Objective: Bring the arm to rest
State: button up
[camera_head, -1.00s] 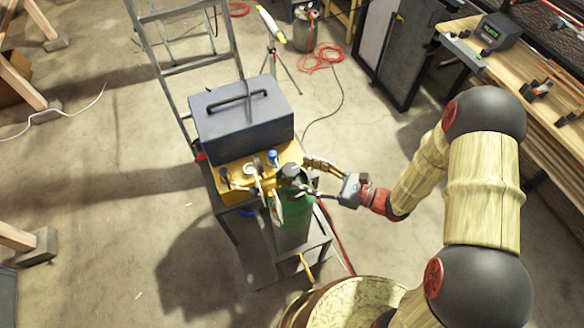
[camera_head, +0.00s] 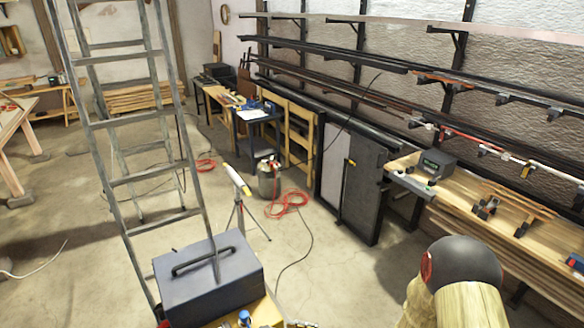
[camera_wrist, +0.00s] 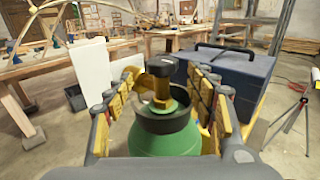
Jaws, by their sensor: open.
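In the wrist view my gripper (camera_wrist: 165,92) is open, its yellow-padded fingers spread to the left and right of a green cylinder (camera_wrist: 165,140). The cylinder has a black collar and a brass valve with a dark knob on top, which shows between the fingers. I cannot tell whether any finger touches it. In the head view, only a dark joint and a pale, wood-textured link of my arm (camera_head: 458,275) show at the lower right. My gripper and the cylinder are not clearly seen there.
A dark toolbox (camera_head: 208,280) stands just beyond the cylinder, and it also fills the right of the wrist view (camera_wrist: 222,75). A stepladder (camera_head: 120,125) stands behind it. A long workbench (camera_head: 500,220) runs along the right wall. Open floor (camera_head: 345,270) lies between.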

jog(key=s+d+f+n+g+h+b, duration=0.1)
jog(key=s+d+n+g+h, duration=0.15)
jog(key=s+n+g, duration=0.35)
jog(key=s+d+f+n+g+h+b, duration=0.25)
jog(key=s+n+h, duration=0.2)
jog(key=s, duration=0.45)
jog(key=w+d+r+n+t+h+b, duration=0.1)
jog(key=d+r+n+t+h+b, duration=0.3)
jog(key=d+n+h, duration=0.55)
jog(key=d+r+t+b, duration=0.4)
jog(key=r+t+b, duration=0.1)
jog(key=r+b, duration=0.3)
jog(key=shift+w+d+r+n+t+h+b, duration=0.2)
jog(key=shift+w+r+n+t+h+b, duration=0.15)
jog(key=shift+w+n+b, duration=0.1)
